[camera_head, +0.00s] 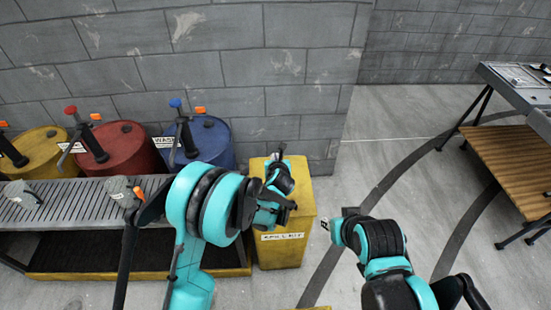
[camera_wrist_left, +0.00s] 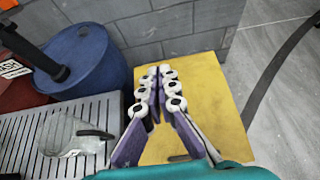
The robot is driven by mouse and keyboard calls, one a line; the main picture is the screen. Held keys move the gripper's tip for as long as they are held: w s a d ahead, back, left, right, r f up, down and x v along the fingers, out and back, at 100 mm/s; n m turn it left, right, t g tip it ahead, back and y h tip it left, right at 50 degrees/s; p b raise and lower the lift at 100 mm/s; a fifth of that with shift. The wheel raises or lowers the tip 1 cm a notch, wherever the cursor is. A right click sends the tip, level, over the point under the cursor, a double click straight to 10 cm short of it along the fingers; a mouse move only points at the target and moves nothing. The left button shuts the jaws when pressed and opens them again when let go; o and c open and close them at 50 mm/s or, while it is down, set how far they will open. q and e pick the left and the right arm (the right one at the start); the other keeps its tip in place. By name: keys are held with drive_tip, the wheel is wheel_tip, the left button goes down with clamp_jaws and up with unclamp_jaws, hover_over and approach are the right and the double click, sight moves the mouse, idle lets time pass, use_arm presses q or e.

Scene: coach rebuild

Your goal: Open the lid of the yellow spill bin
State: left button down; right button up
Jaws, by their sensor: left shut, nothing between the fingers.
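The yellow spill bin (camera_head: 281,250) stands against the grey wall, right of the blue drum, with a label on its front. Its flat yellow lid (camera_head: 303,198) looks closed. The lid (camera_wrist_left: 208,105) fills the middle of the left wrist view. My left gripper (camera_head: 281,160) is over the lid, in front of part of it; in the left wrist view its fingers (camera_wrist_left: 160,72) are together and empty, pointing towards the lid's wall side. I cannot tell whether they touch the lid. My right gripper (camera_head: 325,224) is right of the bin, apart from it; its finger gap is too small to judge.
A blue drum (camera_head: 213,140), a red drum (camera_head: 130,150) and a yellow drum (camera_head: 40,150) stand left of the bin behind a grated platform (camera_head: 70,206). A bench with a wooden shelf (camera_head: 512,165) is at right. The floor between is clear.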

use_arm(q)
drive_tip(key=v, duration=1.2)
drive_tip(key=s+a+r+n+g, duration=0.1)
drive_tip(key=s+a+r+n, duration=0.15)
drive_tip(key=a+n, duration=0.3)
drive_tip(key=s+a+r+n+g+y, duration=0.1)
drive_tip(key=s+a+r+n, duration=0.15)
drive_tip(key=a+n, duration=0.3)
drive_tip(key=s+a+r+n+g, duration=0.1)
drive_tip(key=s+a+n, duration=0.3)
drive_tip(key=a+n, duration=0.15)
drive_tip(key=s+a+n, duration=0.3)
drive_tip(key=s+n, duration=0.4)
drive_tip(key=n, duration=0.3)
drive_tip(key=s+a+n+g+h+b, duration=0.1)
drive_tip(key=s+a+n, duration=0.2)
drive_tip(key=s+n, duration=0.5)
drive_tip(key=shift+s+a+n+g, duration=0.2)
drive_tip(key=shift+n+g, duration=0.1)
drive_tip(key=shift+n, duration=0.55)
